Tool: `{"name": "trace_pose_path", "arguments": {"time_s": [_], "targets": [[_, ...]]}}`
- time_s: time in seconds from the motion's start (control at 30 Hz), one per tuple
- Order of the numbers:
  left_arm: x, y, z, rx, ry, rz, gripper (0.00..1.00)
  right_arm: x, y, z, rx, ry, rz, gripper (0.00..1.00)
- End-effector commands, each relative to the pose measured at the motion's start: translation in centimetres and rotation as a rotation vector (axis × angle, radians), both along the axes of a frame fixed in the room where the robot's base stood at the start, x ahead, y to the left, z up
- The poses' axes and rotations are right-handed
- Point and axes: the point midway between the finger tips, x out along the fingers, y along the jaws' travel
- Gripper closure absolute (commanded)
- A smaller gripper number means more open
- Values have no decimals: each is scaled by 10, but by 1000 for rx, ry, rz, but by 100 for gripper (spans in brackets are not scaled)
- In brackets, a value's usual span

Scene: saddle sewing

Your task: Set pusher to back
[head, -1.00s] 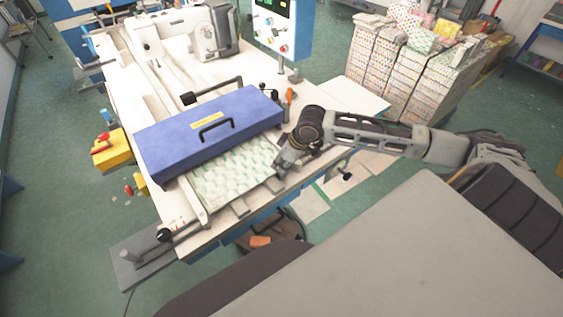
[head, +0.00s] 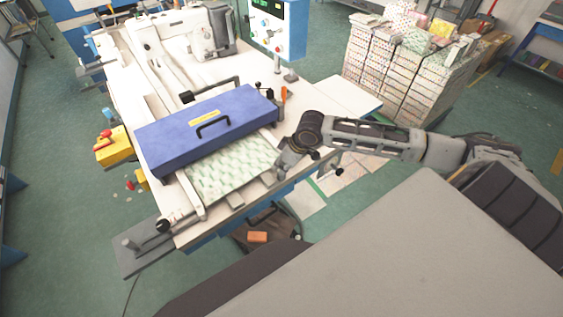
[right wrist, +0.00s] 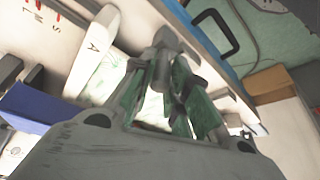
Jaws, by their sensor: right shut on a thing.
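My right gripper (head: 282,163) is at the front right of the white machine table (head: 310,150), beside the green-and-white patterned sheet stack (head: 232,168). In the right wrist view its fingers (right wrist: 165,95) are closed around a grey rod-like part (right wrist: 163,62), which I take to be the pusher. Its far end is hidden by the fingers. The patterned sheets also show behind the fingers in the right wrist view (right wrist: 108,75). A long blue cover with a black handle (head: 160,145) lies across the table behind the sheets. My left gripper is not in view.
A control box (head: 277,40) stands at the back of the table. Stacked printed piles (head: 400,75) stand on the floor at the right. A yellow box (head: 113,148) is at the left.

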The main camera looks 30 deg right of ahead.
Motion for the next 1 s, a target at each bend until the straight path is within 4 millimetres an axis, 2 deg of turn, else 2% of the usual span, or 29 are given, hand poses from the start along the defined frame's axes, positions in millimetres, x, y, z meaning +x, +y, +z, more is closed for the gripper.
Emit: {"name": "trace_pose_path", "arguments": {"time_s": [0.17,0.4,0.43,0.6,1.0], "targets": [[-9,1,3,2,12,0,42,-2,1,1,0,6,2,100],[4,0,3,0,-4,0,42,-3,1,0,-1,7,3,100],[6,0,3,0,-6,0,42,-3,1,0,0,8,4,80],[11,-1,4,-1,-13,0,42,-2,1,0,-1,5,3,61],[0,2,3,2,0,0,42,-1,0,2,-1,3,2,61]]}}
